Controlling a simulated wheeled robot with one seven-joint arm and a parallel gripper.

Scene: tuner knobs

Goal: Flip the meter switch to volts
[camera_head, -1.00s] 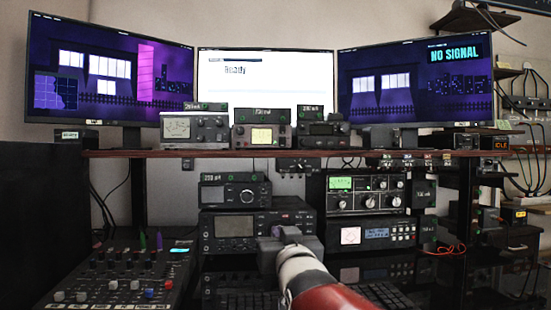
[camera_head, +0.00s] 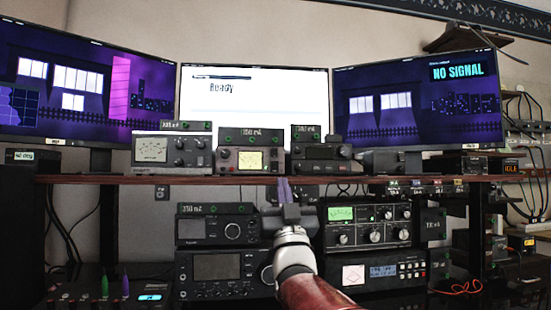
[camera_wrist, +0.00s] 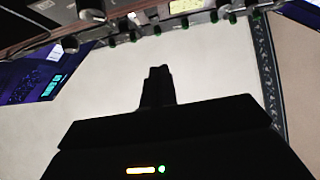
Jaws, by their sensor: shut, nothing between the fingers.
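My gripper (camera_head: 284,190) is shut and empty, its fingers pointing up and away just below the shelf edge. In the wrist view its dark closed fingers (camera_wrist: 157,86) stand against a pale wall and touch nothing. A grey device with an analog meter (camera_head: 152,149) sits on the shelf at left. A device with a yellow meter (camera_head: 250,160) stands on the shelf just above my gripper. A radio unit with a green-lit meter (camera_head: 341,213) stands below the shelf, right of my gripper. I cannot tell which control is the meter switch; my gripper hides part of the area behind it.
The brown shelf (camera_head: 100,179) runs across above my gripper. Black radios (camera_head: 216,267) are stacked left of my arm, and another unit (camera_head: 382,271) sits at right. Three monitors (camera_head: 255,98) stand behind the shelf. Red cable (camera_head: 460,287) lies at lower right.

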